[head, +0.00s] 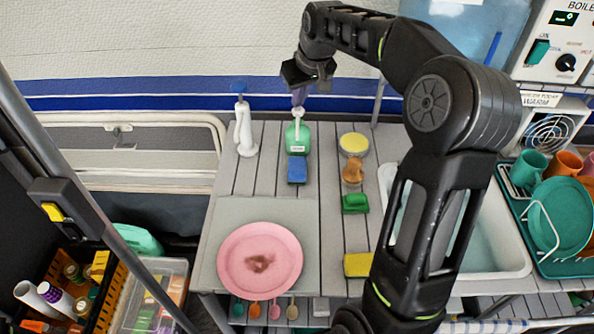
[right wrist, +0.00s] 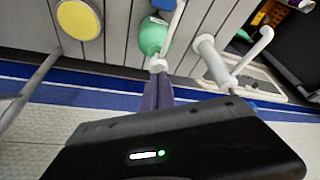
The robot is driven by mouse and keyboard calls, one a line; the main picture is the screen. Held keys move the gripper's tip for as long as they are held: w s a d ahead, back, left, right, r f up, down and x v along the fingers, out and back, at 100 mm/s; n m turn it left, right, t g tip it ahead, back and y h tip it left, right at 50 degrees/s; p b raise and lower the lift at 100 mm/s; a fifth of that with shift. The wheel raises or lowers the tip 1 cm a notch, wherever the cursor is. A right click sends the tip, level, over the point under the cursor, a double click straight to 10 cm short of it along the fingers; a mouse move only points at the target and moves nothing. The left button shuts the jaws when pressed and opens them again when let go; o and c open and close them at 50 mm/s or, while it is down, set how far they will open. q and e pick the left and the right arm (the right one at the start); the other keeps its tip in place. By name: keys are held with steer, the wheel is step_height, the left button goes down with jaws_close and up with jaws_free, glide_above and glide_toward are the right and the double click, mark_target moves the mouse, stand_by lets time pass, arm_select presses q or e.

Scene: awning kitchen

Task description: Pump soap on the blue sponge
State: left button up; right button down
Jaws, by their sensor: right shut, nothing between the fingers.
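A green soap bottle (head: 297,138) with a white pump top stands near the back edge of the grey counter. It also shows in the right wrist view (right wrist: 153,38). The blue sponge (head: 297,170) lies on the counter just in front of the bottle; in the right wrist view a bit of it (right wrist: 163,5) shows at the top edge. My right gripper (head: 299,100) is shut and empty, pointing down right at the pump top; its fingertips (right wrist: 158,75) look close to or touching the pump head. My left gripper is in neither view.
A white dispenser with a blue top (head: 243,125) stands left of the bottle. A yellow-topped tin (head: 353,144), a brown item (head: 352,171), a green brush (head: 355,203) and a yellow sponge (head: 358,265) line the right. A pink plate (head: 260,260) lies in front, the sink (head: 500,258) right.

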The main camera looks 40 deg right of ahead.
steer(key=shift+f+b, duration=0.75)
steer(key=shift+f, duration=0.4)
steer(key=shift+r, duration=0.1)
steer(key=shift+r+p, duration=0.7)
steer(key=shift+p, duration=0.05)
steer(key=shift+r+p, duration=0.3)
steer(key=shift+r, duration=0.25)
steer(key=shift+r, duration=0.15)
steer(key=shift+r+p, duration=2.4)
steer(key=shift+r, duration=0.5)
